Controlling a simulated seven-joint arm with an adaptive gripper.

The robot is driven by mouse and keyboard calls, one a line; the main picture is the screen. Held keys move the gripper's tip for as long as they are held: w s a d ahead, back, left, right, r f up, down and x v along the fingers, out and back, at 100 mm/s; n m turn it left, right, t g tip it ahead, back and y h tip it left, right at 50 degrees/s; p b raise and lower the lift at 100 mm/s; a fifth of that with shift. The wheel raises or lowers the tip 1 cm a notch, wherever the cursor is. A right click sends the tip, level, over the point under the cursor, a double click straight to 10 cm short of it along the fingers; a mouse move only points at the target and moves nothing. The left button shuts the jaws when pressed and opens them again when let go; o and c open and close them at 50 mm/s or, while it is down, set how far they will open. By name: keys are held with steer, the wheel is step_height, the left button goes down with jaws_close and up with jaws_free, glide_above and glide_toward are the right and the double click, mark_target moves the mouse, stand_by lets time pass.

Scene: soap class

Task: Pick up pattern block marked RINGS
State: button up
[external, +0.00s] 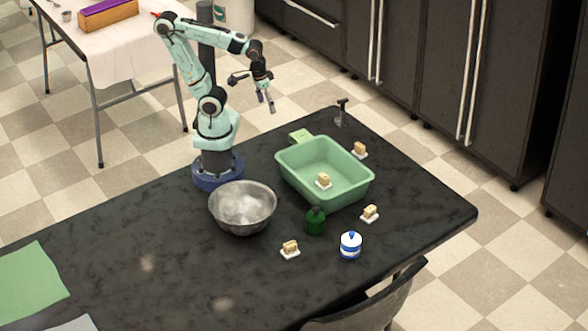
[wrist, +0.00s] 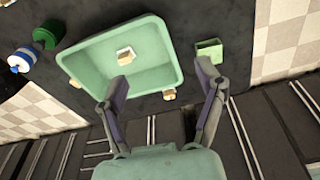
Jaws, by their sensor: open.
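Several small beige blocks on white bases are in view, and their markings are too small to read. One block (external: 323,181) sits inside the green tub (external: 358,193). Another (external: 360,149) is beside the tub's far right side, one (external: 370,213) is past its near right end, and one (external: 290,249) is near the bowl. My gripper (external: 266,103) is raised beyond the table's back edge, open and empty.
A metal bowl (external: 242,211) stands left of the tub. A green bottle (external: 315,221) and a blue-and-white jar (external: 350,246) stand in front of it. A small green box (external: 300,137) and a dark upright object (external: 341,112) are near the back. The table's left middle is clear.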

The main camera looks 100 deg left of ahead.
steer(key=w+d+r+n+t, duration=0.1)
steer(key=w+r+n+t, duration=0.2)
steer(key=w+r+n, duration=0.35)
steer(key=n+g+h, duration=0.1)
steer(key=n+h, duration=0.3)
steer(key=n, duration=1)
glide_above(370, 208)
steer(key=s+a, duration=0.1)
steer(key=s, duration=0.1)
step_height(370, 208, down, 25)
steer(key=shift+a+f, duration=0.1)
steer(key=x, duration=0.6)
steer(key=shift+a+f, duration=0.15)
steer(key=shift+f, duration=0.05)
steer(key=c, duration=1.2)
